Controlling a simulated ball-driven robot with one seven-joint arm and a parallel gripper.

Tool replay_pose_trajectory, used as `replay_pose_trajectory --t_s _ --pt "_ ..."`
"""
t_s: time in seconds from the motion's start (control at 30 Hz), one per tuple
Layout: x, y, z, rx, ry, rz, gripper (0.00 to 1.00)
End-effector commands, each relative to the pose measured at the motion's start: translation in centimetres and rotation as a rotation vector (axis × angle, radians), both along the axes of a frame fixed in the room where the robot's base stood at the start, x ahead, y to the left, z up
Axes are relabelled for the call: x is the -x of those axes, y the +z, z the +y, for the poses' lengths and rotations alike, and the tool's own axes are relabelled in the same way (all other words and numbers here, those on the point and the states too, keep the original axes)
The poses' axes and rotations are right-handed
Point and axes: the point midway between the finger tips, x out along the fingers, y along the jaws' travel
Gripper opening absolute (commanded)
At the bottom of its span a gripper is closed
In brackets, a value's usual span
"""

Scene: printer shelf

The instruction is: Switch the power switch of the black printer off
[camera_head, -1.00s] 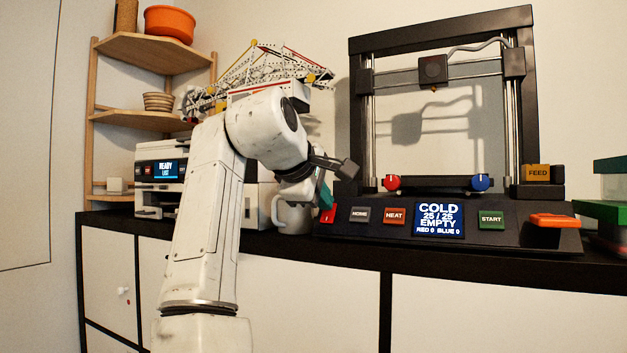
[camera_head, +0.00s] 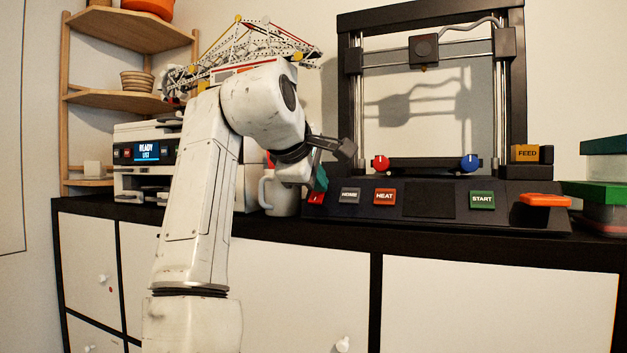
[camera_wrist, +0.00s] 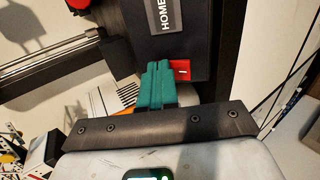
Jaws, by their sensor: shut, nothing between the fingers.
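The black printer (camera_head: 540,217) stands on the shelf at the right in the head view, and its screen (camera_head: 429,204) is dark. Its red power switch (camera_head: 316,197) is at the left end of the front panel, beside the HOME button (camera_head: 349,195). My gripper (camera_head: 320,180) is at that left end, with its teal fingers beside or touching the switch. In the wrist view the shut teal fingers (camera_wrist: 156,86) lie against the red switch (camera_wrist: 181,70) and hide part of it. The HOME label (camera_wrist: 168,14) shows beyond them.
A white mug (camera_head: 282,195) stands just left of the printer, close to my gripper. A white printer (camera_head: 130,152) with a lit screen and a crane model (camera_head: 235,50) are behind my arm. Green-lidded boxes (camera_head: 600,193) stand at the far right.

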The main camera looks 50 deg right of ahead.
Motion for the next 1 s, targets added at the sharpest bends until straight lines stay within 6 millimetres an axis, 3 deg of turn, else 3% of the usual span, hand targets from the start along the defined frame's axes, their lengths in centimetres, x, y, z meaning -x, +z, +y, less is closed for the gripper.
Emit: replay_pose_trajectory --t_s 0.4,0.8,1.0 --pt "-0.2 1.5 0.0 0.000 0.004 0.001 0.00" --pt "-0.1 1.7 0.1 0.001 0.002 0.000 0.00" --pt "-0.6 2.9 0.2 0.001 0.001 0.000 0.00"
